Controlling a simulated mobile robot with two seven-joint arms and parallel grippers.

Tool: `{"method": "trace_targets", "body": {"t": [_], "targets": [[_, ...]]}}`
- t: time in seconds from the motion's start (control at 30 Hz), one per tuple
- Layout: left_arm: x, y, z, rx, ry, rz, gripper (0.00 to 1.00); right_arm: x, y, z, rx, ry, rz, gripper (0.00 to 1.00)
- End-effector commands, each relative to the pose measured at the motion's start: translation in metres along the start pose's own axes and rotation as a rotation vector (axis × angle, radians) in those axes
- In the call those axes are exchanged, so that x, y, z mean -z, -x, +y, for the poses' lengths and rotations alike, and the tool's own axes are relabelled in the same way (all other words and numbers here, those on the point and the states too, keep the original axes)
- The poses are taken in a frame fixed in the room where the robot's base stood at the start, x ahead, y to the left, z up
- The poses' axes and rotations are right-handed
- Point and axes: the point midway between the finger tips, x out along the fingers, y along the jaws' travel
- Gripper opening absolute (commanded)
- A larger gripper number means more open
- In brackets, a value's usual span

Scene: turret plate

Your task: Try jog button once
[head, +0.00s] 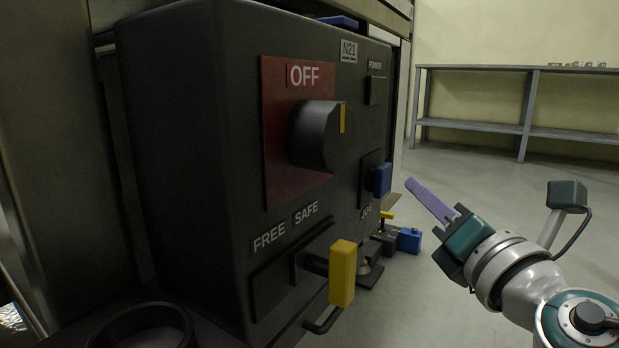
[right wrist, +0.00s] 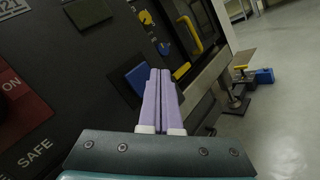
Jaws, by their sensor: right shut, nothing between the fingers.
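The blue jog button (head: 383,180) sticks out from the right part of the dark control box, above the JOG label (head: 367,211). It also shows in the right wrist view (right wrist: 137,79), just left of my fingertips and partly hidden by them. My right gripper (head: 411,184) has its lilac fingers closed together with nothing between them. In the head view its tips are right of the button, with a visible gap. In the right wrist view the fingers (right wrist: 158,74) overlap the button's right edge. I cannot tell the exact distance. My left gripper is not in view.
The box carries a knob (head: 316,136) on a red panel reading OFF, a dark POWER window (head: 376,91) and a yellow-handled lever (head: 342,273) near FREE and SAFE labels. A blue item (head: 409,240) lies beyond. Grey shelving (head: 470,128) stands behind; the floor right is open.

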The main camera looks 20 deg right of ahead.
Motion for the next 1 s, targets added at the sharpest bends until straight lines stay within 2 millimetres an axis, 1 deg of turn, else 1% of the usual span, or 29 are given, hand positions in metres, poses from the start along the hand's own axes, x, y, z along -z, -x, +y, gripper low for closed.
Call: {"method": "trace_targets", "body": {"t": [0.2, 0.4, 1.0], "targets": [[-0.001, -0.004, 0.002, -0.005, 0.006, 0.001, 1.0, -0.011, 0.016, -0.013, 0.0, 0.003, 0.001, 0.0], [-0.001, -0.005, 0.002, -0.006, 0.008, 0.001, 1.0, -0.018, 0.026, -0.019, -0.001, 0.001, 0.0, 0.0], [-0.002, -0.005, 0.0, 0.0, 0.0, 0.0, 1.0, -0.02, 0.027, -0.019, -0.001, 0.0, 0.0, 0.0]]}}
